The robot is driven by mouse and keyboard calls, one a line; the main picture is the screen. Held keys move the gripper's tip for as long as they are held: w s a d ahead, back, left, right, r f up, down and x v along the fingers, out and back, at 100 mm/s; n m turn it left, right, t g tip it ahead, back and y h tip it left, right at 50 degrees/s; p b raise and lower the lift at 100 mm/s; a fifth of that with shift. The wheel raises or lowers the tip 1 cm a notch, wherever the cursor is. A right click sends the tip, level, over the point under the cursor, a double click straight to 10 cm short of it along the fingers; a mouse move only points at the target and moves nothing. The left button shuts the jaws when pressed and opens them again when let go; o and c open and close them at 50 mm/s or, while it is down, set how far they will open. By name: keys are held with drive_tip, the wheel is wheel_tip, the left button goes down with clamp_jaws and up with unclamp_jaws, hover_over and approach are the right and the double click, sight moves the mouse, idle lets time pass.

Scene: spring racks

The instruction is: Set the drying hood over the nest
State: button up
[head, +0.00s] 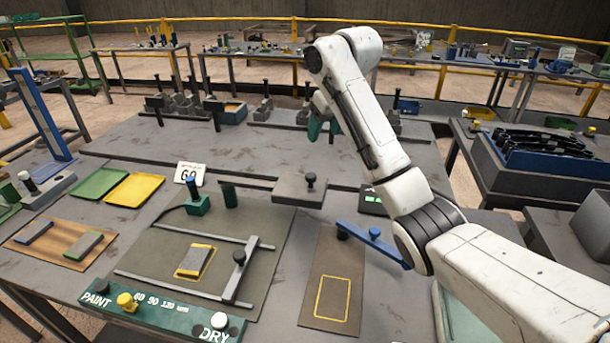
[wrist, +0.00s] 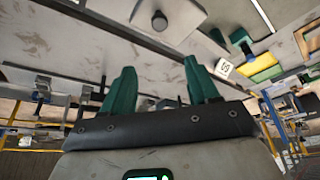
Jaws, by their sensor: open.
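A grey flat box with a black knob on top, which looks like the drying hood (head: 292,192), sits at the back of the bench's middle. It also shows at the top of the wrist view (wrist: 180,12). A yellow-outlined square, likely the nest (head: 180,273), lies on the dark mat at front left, with a small grey block (head: 194,260) on it. The hood is apart from it. My gripper (head: 324,130) has green fingers and is raised above the bench, behind the hood. In the wrist view my gripper (wrist: 163,90) is open, with nothing between its fingers.
A rail frame with a black-knobbed crossbar (head: 238,270) lies beside the block. A blue lever (head: 374,242) and an empty yellow outline (head: 333,298) lie to the right. A green PAINT/DRY panel (head: 165,318) edges the front. Green posts (head: 197,206) stand left of the hood.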

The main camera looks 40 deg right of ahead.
drive_tip(key=b, duration=0.5)
approach(311, 175)
drive_tip(key=p+x, duration=0.1)
drive_tip(key=x, duration=0.7)
drive_tip(key=shift+w+f, duration=0.15)
drive_tip(key=shift+f, duration=0.2)
clamp_jaws()
